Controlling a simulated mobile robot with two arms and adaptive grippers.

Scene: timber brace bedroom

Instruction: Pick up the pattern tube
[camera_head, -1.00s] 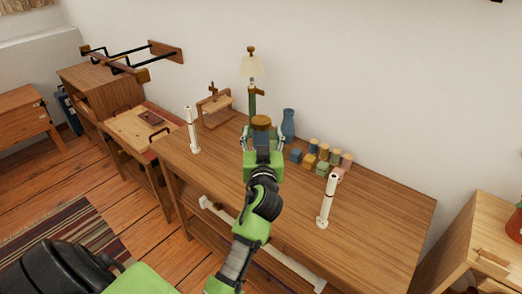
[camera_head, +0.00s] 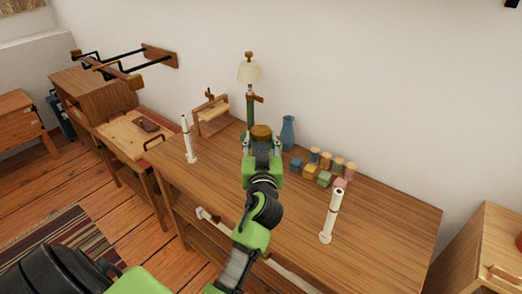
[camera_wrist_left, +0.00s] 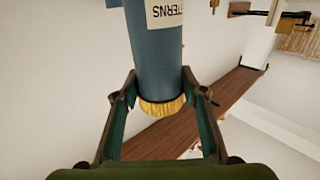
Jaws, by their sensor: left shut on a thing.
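The pattern tube (camera_head: 261,132) is a blue tube with a golden-brown cap. It stands upright near the back middle of the wooden table, below the lamp in the picture. My left gripper (camera_head: 262,146) is shut on it, a finger at each side. In the left wrist view the tube (camera_wrist_left: 155,50) shows large between the fingers (camera_wrist_left: 158,76), with a pale lettered label and the gold cap towards me. The tube's lower end is hidden in the head view, so I cannot tell if it touches the table. My right gripper is not seen.
The table (camera_head: 285,215) has a blue vase (camera_head: 288,132) and several coloured spools (camera_head: 324,178) right of the tube. A lamp (camera_head: 249,75) and a small wooden stand (camera_head: 211,115) are behind it. White posts stand left (camera_head: 188,140) and right (camera_head: 331,215). The front middle is clear.

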